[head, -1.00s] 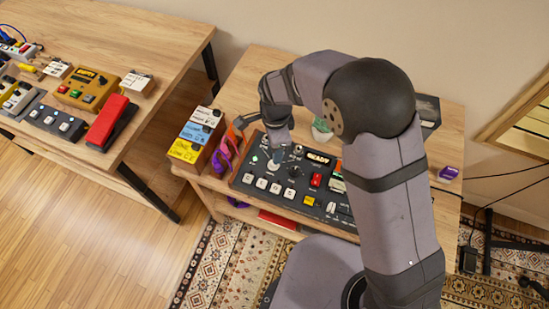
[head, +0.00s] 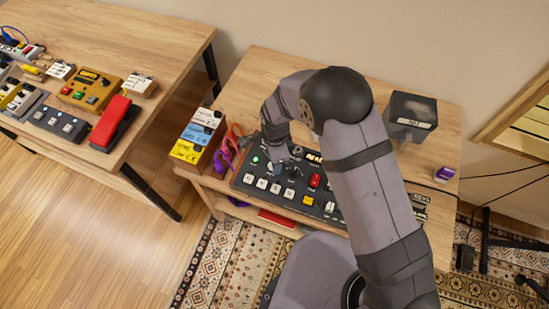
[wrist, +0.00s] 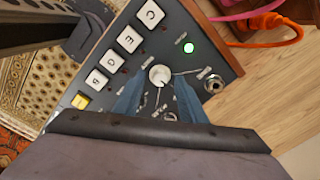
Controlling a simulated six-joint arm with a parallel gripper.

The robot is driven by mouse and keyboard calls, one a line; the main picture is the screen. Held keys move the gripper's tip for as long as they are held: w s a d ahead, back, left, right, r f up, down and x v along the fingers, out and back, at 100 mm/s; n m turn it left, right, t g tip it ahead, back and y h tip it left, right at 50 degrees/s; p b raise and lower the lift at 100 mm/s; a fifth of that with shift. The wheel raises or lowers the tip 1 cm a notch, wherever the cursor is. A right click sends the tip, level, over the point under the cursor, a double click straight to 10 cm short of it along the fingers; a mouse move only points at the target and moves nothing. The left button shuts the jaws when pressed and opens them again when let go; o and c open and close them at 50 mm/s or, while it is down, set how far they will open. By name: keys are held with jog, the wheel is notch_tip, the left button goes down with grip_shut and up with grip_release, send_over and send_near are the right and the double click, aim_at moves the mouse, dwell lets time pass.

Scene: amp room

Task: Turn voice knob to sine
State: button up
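The dark control panel (head: 301,197) sits on the small wooden table, with a row of white square buttons, several knobs and a lit green light. In the wrist view, a pale round knob (wrist: 159,75) with thin lines around it stands on the panel (wrist: 195,62). My gripper (wrist: 157,84) has two blue fingers, spread apart, one on each side of the knob's near edge. I cannot tell whether they touch it. In the head view my gripper (head: 275,168) points down over the panel's left part. The small labels by the knob are unreadable, so its setting is unclear.
Stacked white, blue and yellow boxes (head: 200,135) and orange and purple cables (head: 228,150) lie left of the panel. A dark box (head: 411,113) and a small purple box (head: 444,174) are at right. Another table with pedals (head: 95,90) stands at left.

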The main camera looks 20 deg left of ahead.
jog(key=shift+c, duration=0.4)
grip_shut()
jog(key=shift+f+n, duration=0.1)
jog(key=shift+n, duration=0.2)
jog(key=n+b, duration=0.1)
jog(key=n, duration=0.2)
jog(key=n+b, duration=0.1)
jog(key=n, duration=0.4)
jog(key=shift+w+a+b, duration=0.1)
jog(key=shift+b, duration=0.2)
jog(key=shift+o, duration=0.4)
grip_release()
